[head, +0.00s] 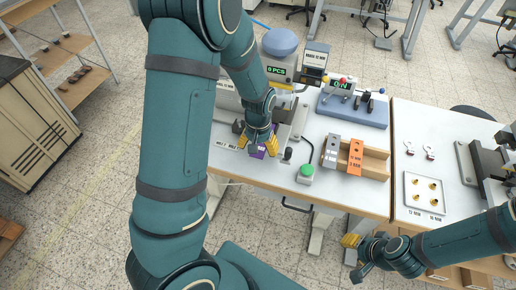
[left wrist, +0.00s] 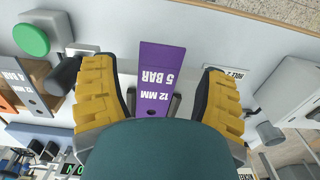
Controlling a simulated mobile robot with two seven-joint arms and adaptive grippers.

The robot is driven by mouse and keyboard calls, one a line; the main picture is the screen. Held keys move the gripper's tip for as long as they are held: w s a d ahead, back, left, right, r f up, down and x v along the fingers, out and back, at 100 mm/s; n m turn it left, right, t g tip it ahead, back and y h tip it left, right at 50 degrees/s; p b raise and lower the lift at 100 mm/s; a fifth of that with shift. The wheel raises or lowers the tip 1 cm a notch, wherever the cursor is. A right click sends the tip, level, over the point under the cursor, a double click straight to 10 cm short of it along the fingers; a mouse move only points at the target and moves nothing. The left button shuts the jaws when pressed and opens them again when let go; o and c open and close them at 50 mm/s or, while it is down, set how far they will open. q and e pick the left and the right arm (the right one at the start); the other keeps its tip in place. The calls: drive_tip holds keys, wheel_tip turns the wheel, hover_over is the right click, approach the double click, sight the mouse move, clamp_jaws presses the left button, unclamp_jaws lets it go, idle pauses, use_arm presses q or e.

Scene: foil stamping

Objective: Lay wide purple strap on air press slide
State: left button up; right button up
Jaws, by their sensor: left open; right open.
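The purple strap (left wrist: 161,70), printed "12 MM 5 BAR", lies flat below my left gripper (left wrist: 158,85) in the left wrist view. The yellow fingers stand apart on either side of it, with gaps. In the head view my left gripper (head: 258,143) is over the press area and the purple strap (head: 257,153) peeks out beneath it, mostly hidden. The air press (head: 285,88) stands behind the gripper; its slide is largely covered by my arm, so I cannot tell how the strap sits on it. My right gripper (head: 358,249) is open and empty, low beside the table's front edge.
A wooden holder (head: 375,165) carries a grey strap (head: 331,151) and an orange strap (head: 355,158). A green button (head: 307,170) sits near the front edge. A blue control box (head: 352,111) stands behind. A tray (head: 425,205) with brass parts is on the right table.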

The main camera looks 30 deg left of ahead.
use_arm(q)
wheel_tip(320, 180, up, 11)
idle(0.3)
drive_tip(key=shift+s+f, duration=0.1)
drive_tip(key=shift+f, duration=0.05)
use_arm(e)
drive_tip(key=shift+s, duration=0.1)
